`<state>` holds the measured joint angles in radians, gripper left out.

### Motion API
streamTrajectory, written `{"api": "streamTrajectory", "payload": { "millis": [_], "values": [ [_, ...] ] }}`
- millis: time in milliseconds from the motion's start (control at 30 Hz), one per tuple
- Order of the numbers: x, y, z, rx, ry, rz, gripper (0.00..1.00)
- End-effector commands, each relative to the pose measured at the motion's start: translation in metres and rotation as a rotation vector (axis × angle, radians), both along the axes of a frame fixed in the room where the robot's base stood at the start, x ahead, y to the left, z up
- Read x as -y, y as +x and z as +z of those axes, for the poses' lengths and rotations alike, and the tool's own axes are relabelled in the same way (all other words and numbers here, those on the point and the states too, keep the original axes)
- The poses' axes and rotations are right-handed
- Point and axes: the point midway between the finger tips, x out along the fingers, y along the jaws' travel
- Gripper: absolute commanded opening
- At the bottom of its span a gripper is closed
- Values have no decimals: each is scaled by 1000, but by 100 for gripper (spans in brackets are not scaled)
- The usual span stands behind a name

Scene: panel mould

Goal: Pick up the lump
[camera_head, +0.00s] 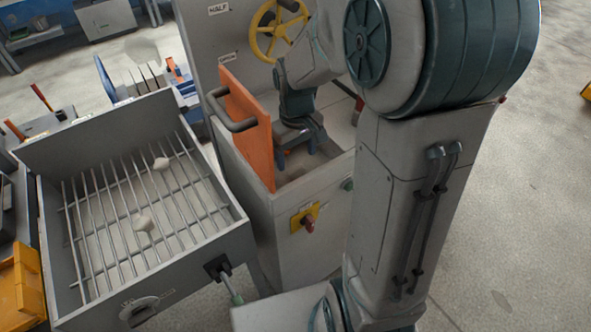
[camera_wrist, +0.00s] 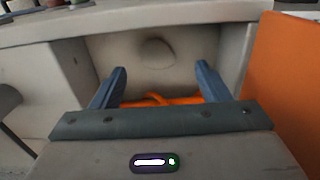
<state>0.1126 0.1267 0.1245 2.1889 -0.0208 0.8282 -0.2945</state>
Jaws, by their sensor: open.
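In the wrist view, a rounded grey lump (camera_wrist: 156,52) sits against a grey surface of the recess, just beyond my fingertips. It has nearly the same colour as that surface. My gripper (camera_wrist: 163,78) is open, its two blue fingers apart and not touching the lump. In the head view my gripper (camera_head: 297,158) points down into the open grey compartment (camera_head: 312,182) behind the orange panel; the lump there is hidden. Two other small pale lumps lie on the wire rack: one towards the back (camera_head: 161,164) and one nearer the front (camera_head: 144,224).
The orange panel (camera_head: 247,125) with a dark handle stands upright beside my gripper. Compartment walls surround the fingers. An orange strip (camera_wrist: 160,100) shows between the finger bases. A yellow handwheel (camera_head: 277,32) is behind. The grey rack box (camera_head: 100,130) stands left.

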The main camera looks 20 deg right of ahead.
Motion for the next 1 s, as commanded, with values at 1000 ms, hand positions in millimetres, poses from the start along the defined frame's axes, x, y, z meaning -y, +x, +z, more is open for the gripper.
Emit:
{"api": "streamTrajectory", "payload": {
  "millis": [1000],
  "values": [
    [1, 5, -66, 1, -1, -5, 44]
  ]
}}
